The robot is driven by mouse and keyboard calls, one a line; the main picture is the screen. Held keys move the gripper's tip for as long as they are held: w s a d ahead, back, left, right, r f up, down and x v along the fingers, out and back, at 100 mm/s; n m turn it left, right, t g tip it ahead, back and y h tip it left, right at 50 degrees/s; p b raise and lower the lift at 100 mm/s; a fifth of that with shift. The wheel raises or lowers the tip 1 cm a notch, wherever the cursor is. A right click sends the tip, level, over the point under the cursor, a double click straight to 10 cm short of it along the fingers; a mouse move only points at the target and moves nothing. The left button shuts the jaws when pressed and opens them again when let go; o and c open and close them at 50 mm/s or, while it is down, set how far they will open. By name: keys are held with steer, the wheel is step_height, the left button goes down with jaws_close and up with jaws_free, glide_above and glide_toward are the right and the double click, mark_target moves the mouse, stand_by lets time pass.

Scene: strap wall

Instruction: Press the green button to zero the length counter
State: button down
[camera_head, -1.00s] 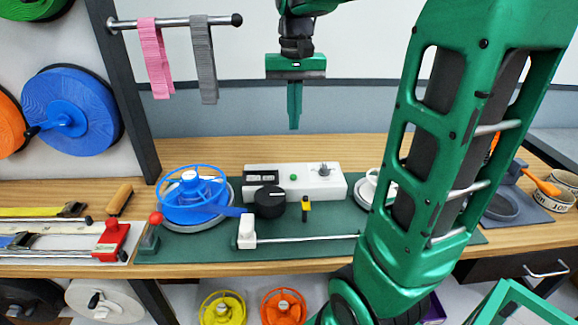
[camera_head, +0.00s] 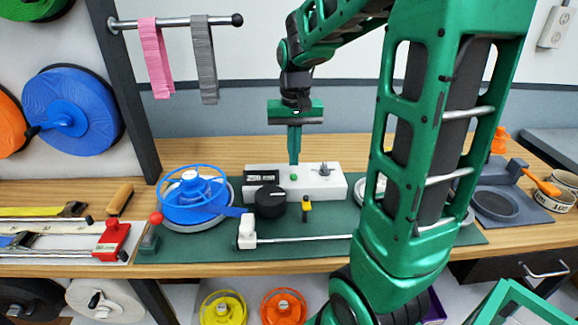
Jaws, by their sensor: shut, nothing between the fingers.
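The green button (camera_head: 294,178) is a small round knob on the front face of the white counter box (camera_head: 316,181), right of its dark display (camera_head: 262,173). The display's digits are too small to read. My gripper (camera_head: 294,162) is shut and empty, pointing down. In the picture its tips are just above the green button, by the top edge of the box. I cannot tell whether they touch the box or are behind or above it. The button shows fully.
A black knob (camera_head: 270,201) and a blue reel (camera_head: 193,195) sit left of the button. A grey toggle (camera_head: 324,169) is on the box at right. A yellow-topped black post (camera_head: 306,208) stands in front. My arm hides the right part of the green mat (camera_head: 190,245).

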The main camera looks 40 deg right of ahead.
mark_target(294, 176)
steer(key=shift+f, duration=1.7)
steer(key=shift+s+f, duration=0.1)
steer(key=shift+f, duration=0.5)
steer(key=shift+s+f, duration=0.2)
steer(key=shift+f, duration=0.25)
steer(key=shift+w+r, duration=0.1)
steer(key=shift+r, duration=0.1)
step_height(294, 176, up, 14)
steer(key=shift+w+r, duration=0.2)
steer(key=shift+w, duration=0.05)
